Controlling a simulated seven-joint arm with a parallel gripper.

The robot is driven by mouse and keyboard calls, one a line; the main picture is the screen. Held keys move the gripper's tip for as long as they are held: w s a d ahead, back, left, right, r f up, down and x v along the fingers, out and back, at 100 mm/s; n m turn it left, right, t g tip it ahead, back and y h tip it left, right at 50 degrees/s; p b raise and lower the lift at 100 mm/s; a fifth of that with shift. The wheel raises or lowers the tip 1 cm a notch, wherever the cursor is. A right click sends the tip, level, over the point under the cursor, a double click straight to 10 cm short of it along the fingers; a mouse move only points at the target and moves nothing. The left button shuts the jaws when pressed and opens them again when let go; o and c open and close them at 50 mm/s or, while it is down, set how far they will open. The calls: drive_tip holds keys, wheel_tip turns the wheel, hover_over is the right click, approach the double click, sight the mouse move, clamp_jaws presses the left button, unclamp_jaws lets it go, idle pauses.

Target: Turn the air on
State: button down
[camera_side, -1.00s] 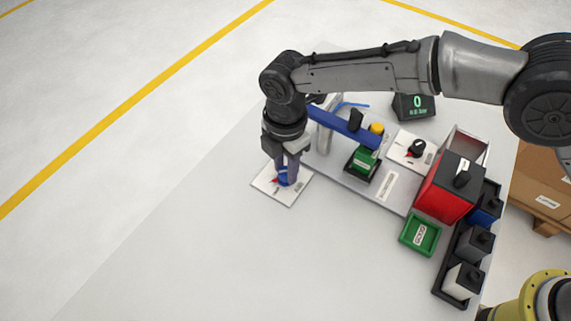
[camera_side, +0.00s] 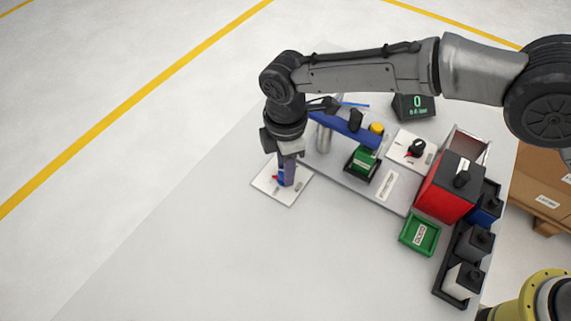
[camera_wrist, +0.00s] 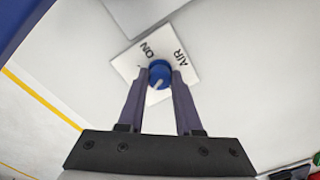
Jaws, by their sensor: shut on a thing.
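The air switch is a white plate (camera_side: 290,199) flat on the table, with a blue knob (camera_side: 281,178) mostly hidden by my fingers. In the wrist view the plate (camera_wrist: 165,41) reads "ON" and "AIR", and the round blue knob (camera_wrist: 159,70) carries a pale line toward its lower edge, on the side away from the "ON" print. A small red mark shows beside the knob in the side view. My gripper (camera_side: 287,180) points straight down over the plate. In the wrist view my gripper (camera_wrist: 159,76) has one finger on each side of the knob, shut on it.
A blue beam (camera_side: 340,124) stands close behind my gripper. A second white plate with a black knob (camera_side: 417,147), a green-lit display (camera_side: 414,106), a red box (camera_side: 445,187) and a green tray (camera_side: 420,235) are to the right. The table left and in front is clear.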

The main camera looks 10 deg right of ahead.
drive_tip(key=m, duration=1.3)
drive_tip(key=shift+r, duration=0.1)
drive_tip(key=shift+m, duration=0.4)
drive_tip(key=c, duration=0.6)
unclamp_jaws()
wheel_tip(320, 180, up, 14)
drive_tip(key=shift+f, duration=0.1)
idle(0.5)
